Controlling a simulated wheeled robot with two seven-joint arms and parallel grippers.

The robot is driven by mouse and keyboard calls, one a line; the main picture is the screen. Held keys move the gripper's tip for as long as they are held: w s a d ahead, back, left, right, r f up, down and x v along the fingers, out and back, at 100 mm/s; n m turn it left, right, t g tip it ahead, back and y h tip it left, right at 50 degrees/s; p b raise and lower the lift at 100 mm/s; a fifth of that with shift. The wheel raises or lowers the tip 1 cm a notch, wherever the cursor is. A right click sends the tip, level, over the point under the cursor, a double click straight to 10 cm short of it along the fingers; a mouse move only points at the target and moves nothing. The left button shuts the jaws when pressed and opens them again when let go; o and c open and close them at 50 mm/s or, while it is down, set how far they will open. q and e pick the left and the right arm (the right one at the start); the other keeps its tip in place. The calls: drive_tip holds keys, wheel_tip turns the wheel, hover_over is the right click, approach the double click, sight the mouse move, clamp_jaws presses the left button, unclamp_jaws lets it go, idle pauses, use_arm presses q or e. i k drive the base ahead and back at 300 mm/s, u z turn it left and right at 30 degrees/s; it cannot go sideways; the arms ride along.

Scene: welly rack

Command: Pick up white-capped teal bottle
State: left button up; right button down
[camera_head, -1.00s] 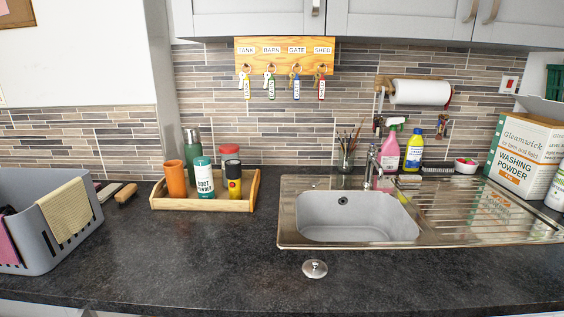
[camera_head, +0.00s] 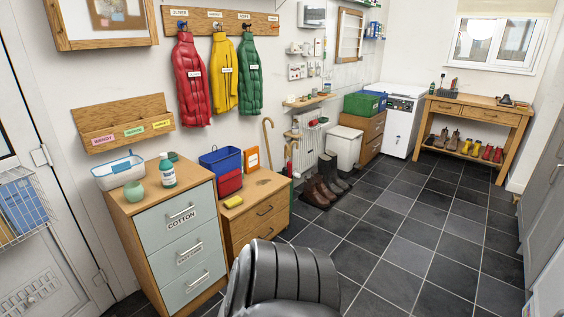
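A teal bottle with a white cap and a white label (camera_head: 167,170) stands upright on top of the drawer unit (camera_head: 150,207) at the left. It is at the back right part of the top, beside a round green pot (camera_head: 134,191) and a white-and-blue basket (camera_head: 118,171). Nothing blocks my view of the bottle. Neither of my grippers is in view.
A lower wooden drawer unit (camera_head: 262,216) with a blue bin (camera_head: 220,160) and red bag (camera_head: 229,182) stands to the right. Boots (camera_head: 322,190) sit on a floor mat. Tiled floor (camera_head: 390,232) is open at centre and right.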

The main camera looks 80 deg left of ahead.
sight(167, 168)
drive_tip(key=u, duration=3.65)
